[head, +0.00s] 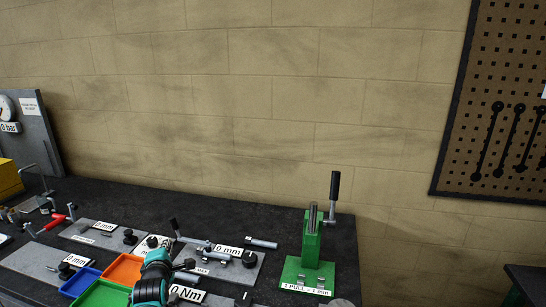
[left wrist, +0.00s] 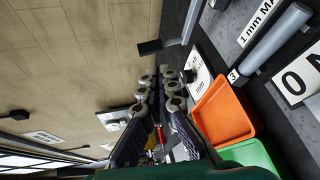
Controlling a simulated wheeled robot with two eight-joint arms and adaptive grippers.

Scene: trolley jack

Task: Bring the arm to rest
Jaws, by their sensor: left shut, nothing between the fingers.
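My left arm comes in at the bottom of the head view, and its teal and dark left gripper (head: 156,270) is low over the bench, beside the trays. In the left wrist view the two dark fingers with grey round pads (left wrist: 158,92) are together, with nothing held between them. The gripper partly covers the small plates and the trays behind it in the head view. My right arm and right gripper do not show.
An orange tray (head: 122,268), a blue tray (head: 78,283) and a green tray (head: 100,295) lie close beside the gripper. A green jack (head: 310,247) with an upright black-handled lever stands to the right. Labelled grey plates with metal parts cover the bench's middle.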

